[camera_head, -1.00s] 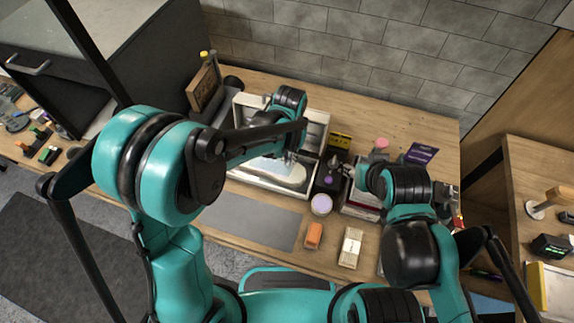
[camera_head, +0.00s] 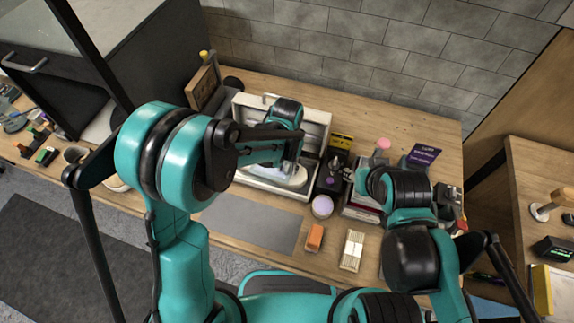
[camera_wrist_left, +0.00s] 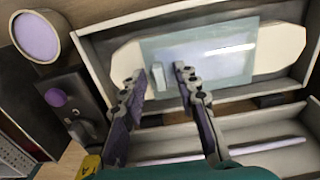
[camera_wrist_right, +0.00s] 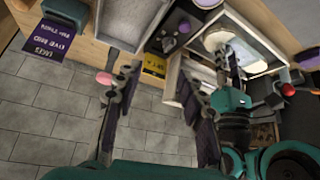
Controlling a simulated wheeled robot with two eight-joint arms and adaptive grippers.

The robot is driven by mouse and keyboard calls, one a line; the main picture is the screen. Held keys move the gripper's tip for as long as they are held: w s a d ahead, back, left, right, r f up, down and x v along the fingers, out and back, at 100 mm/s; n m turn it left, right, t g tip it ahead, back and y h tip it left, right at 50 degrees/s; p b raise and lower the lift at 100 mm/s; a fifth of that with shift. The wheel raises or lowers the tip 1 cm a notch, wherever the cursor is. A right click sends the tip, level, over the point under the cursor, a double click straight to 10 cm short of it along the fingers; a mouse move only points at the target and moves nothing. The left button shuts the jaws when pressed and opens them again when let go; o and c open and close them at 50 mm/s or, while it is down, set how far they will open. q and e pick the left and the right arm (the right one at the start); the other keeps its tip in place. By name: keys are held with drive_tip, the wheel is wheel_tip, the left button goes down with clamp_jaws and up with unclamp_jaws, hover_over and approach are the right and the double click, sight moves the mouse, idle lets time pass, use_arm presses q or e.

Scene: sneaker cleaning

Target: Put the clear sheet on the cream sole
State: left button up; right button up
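The cream sole (camera_wrist_left: 278,50) lies in a white open box (camera_wrist_left: 305,75), as the left wrist view shows. The clear sheet (camera_wrist_left: 200,60), pale blue and see-through, lies across the middle of the sole, with both sole ends showing past it. A small pale tab (camera_wrist_left: 158,76) stands at the sheet's edge near one fingertip. My left gripper (camera_wrist_left: 160,80) is open over the sheet's edge, fingers apart; whether it touches the sheet is unclear. In the head view my left arm partly hides the sole (camera_head: 290,182). My right gripper (camera_wrist_right: 158,78) is open and empty.
The box's raised lid (camera_head: 316,118) stands behind the sole. A lavender-topped round jar (camera_head: 322,206), an orange block (camera_head: 314,237) and a cream brush-like block (camera_head: 352,249) sit right of the grey mat (camera_head: 250,222). A purple card (camera_head: 423,155) stands farther right.

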use_arm(q)
drive_tip(key=shift+r, duration=0.15)
drive_tip(key=shift+r+p, duration=0.3)
wheel_tip(320, 180, up, 12)
drive_tip(key=f+p, duration=0.1)
drive_tip(key=p, duration=0.2)
drive_tip(key=s+a+r+n+t, duration=0.1)
drive_tip(key=s+a+r+t, duration=0.2)
drive_tip(key=s+a, duration=0.3)
drive_tip(key=s+a+r+n+t, duration=0.2)
drive_tip(key=s+a+r+t, duration=0.2)
drive_tip(key=a, duration=0.7)
drive_tip(key=shift+s+a+r+n, duration=0.35)
drive_tip(key=shift+s+r, duration=0.3)
drive_tip(key=shift+s, duration=0.45)
wheel_tip(320, 180, down, 7)
drive_tip(key=b, duration=0.7)
